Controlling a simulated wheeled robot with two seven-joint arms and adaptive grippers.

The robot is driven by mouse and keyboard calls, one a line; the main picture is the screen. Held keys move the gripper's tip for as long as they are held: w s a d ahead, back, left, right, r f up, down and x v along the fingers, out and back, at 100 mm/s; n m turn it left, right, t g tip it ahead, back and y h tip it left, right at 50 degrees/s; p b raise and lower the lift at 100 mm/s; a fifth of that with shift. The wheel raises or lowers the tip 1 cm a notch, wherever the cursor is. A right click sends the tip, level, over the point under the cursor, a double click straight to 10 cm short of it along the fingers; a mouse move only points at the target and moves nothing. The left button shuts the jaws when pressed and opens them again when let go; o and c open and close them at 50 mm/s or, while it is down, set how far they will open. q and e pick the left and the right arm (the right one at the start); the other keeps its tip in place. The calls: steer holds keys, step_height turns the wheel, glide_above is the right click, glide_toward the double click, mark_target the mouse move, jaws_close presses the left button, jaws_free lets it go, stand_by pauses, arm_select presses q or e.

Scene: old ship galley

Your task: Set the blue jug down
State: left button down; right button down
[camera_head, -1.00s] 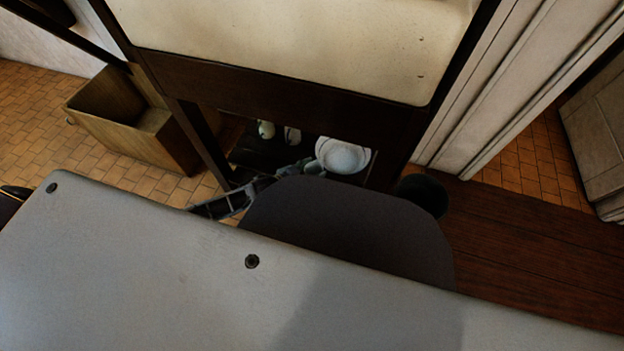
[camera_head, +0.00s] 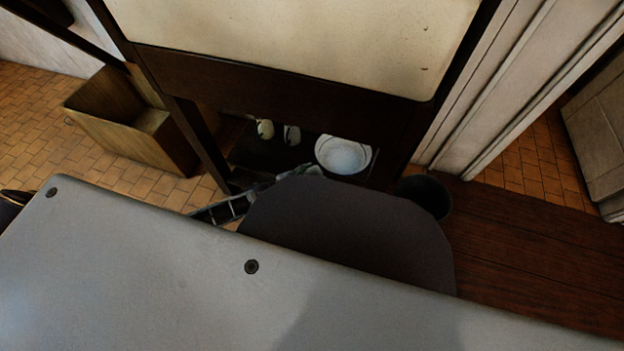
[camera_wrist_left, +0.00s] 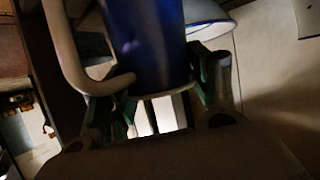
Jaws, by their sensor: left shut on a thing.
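The blue jug (camera_wrist_left: 150,40) fills the upper middle of the left wrist view, with a pale handle (camera_wrist_left: 72,55) on its left side. My left gripper (camera_wrist_left: 158,82) is shut on it, with a green-and-grey finger on either side. In the head view only a small part of this gripper (camera_head: 290,174) shows, low at the shelf under the cabinet, beyond a dark rounded part of my own body. I cannot make out the jug there. Whether its base touches a surface is hidden. My right gripper is in neither view.
A white bowl (camera_head: 343,153) stands on the dark low shelf (camera_head: 262,152), near my left gripper. A dark bucket (camera_head: 426,195) is to the right, and an open wooden box (camera_head: 130,122) is on the tiled floor at left.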

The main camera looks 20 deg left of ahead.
arm_select(q)
steer(key=shift+f+b, duration=0.3)
steer(key=shift+f, duration=0.4)
steer(key=shift+f, duration=0.1)
steer(key=shift+c, duration=2)
jaws_free()
